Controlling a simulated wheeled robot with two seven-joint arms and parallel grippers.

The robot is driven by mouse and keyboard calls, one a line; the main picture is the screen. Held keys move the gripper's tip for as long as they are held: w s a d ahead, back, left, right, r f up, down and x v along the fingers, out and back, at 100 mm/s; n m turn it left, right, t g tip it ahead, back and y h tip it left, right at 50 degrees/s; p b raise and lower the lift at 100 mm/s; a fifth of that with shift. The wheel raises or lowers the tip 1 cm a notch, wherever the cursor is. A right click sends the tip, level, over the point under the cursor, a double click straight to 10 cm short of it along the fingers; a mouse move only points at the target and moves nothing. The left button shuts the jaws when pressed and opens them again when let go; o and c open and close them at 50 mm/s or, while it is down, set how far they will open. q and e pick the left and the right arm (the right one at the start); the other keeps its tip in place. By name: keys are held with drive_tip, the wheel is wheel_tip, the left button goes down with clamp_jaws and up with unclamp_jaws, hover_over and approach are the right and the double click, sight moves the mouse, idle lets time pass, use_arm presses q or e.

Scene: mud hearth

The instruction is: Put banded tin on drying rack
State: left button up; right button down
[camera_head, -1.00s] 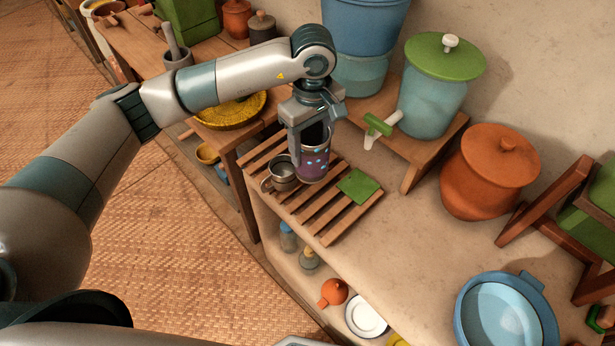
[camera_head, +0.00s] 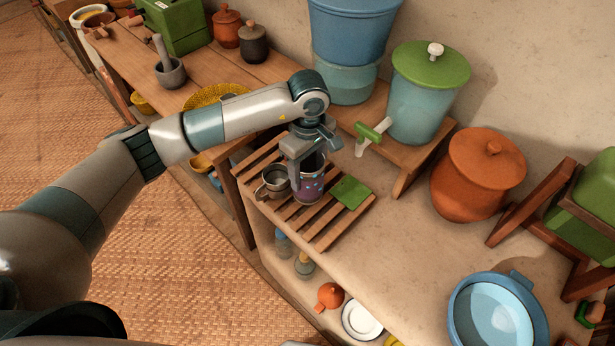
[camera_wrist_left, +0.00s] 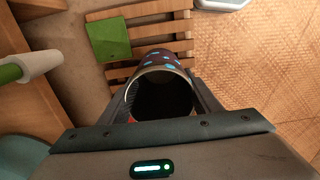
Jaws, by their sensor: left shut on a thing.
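The banded tin (camera_head: 311,187) is a dark purple open cylinder with light blue spots. It stands roughly upright at the drying rack (camera_head: 318,232), a slatted wooden rack on the ledge. My left gripper (camera_head: 306,170) is shut on the tin's upper part from above. In the left wrist view the tin (camera_wrist_left: 163,68) sits between my fingers, its dark mouth facing the camera, with rack slats (camera_wrist_left: 140,10) beyond it. I cannot tell whether its base touches the slats. My right gripper is not in view.
A metal mug (camera_head: 275,181) stands on the rack just left of the tin. A green square cloth or sponge (camera_head: 351,192) lies right of it. A water dispenser with a green tap (camera_head: 372,131) stands behind. A blue basin (camera_head: 497,318) is at lower right; bare ledge (camera_head: 400,235) lies between.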

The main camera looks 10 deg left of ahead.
use_arm(q)
drive_tip(key=shift+f, duration=0.65)
drive_tip(key=shift+f+p, duration=0.7)
drive_tip(key=shift+f, duration=0.8)
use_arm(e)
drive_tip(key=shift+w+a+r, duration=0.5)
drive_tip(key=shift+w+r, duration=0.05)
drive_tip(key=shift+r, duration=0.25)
use_arm(q)
drive_tip(key=shift+f, duration=0.15)
drive_tip(key=o, duration=1)
drive_tip(key=shift+o, duration=0.2)
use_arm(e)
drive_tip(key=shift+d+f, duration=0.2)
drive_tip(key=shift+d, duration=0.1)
